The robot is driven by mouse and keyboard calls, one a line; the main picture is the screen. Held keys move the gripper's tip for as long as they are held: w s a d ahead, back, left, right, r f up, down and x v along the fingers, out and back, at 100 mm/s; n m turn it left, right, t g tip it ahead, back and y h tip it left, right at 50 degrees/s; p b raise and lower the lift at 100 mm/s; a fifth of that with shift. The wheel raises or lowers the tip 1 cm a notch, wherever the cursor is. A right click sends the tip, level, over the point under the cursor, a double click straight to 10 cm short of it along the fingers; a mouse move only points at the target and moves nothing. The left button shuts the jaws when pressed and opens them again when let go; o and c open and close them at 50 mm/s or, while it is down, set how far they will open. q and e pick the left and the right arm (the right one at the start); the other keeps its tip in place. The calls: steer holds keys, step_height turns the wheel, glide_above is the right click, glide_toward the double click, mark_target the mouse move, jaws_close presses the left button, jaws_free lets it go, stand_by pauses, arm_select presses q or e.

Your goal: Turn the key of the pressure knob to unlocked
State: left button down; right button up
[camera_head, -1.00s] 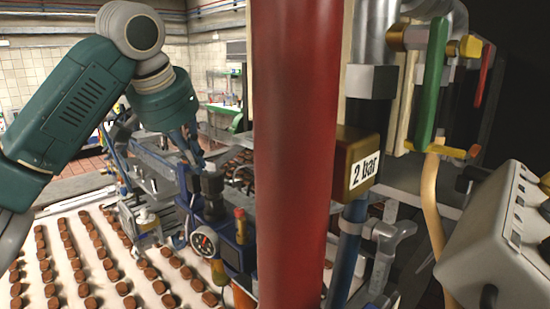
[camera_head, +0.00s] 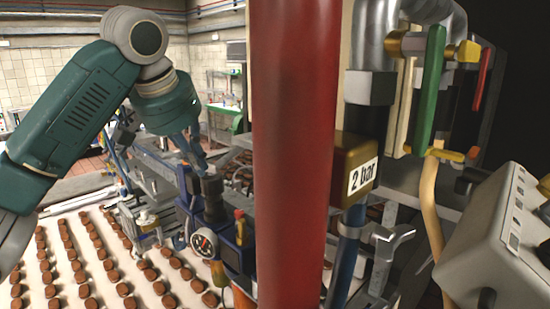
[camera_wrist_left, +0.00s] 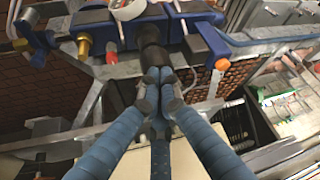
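The black pressure knob (camera_head: 212,185) stands on the blue machine in the head view, above a round gauge (camera_head: 204,242). My left gripper (camera_head: 203,163) reaches down to the top of this knob. In the left wrist view, the blue fingers of my left gripper (camera_wrist_left: 159,88) are drawn close together at the near end of the black knob (camera_wrist_left: 151,42). The key cannot be made out; the fingertips cover the knob's end. Whether anything is pinched between them does not show. My right gripper is not in view.
A thick red column (camera_head: 295,160) stands just right of the knob. A brass box labelled "2 bar" (camera_head: 356,165) sits behind its right side. A grey control box (camera_head: 490,235) is at far right. Rows of brown biscuits lie on the pale belt (camera_head: 62,290).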

arm_select(q)
steer(key=shift+w+d+p, duration=0.2)
steer(key=shift+w+p, duration=0.1)
steer(key=shift+p, duration=0.05)
stand_by(0.5)
steer(key=shift+d+p, duration=0.1)
steer(key=shift+p, duration=0.25)
steer(key=shift+s+d, duration=0.15)
steer(key=shift+d, duration=0.35)
steer(key=shift+s, duration=0.25)
stand_by(0.5)
steer(key=shift+s, duration=0.1)
steer(key=shift+s+r, duration=0.1)
step_height(320, 180, up, 6)
steer(key=shift+f, duration=0.1)
steer(key=shift+a, duration=0.1)
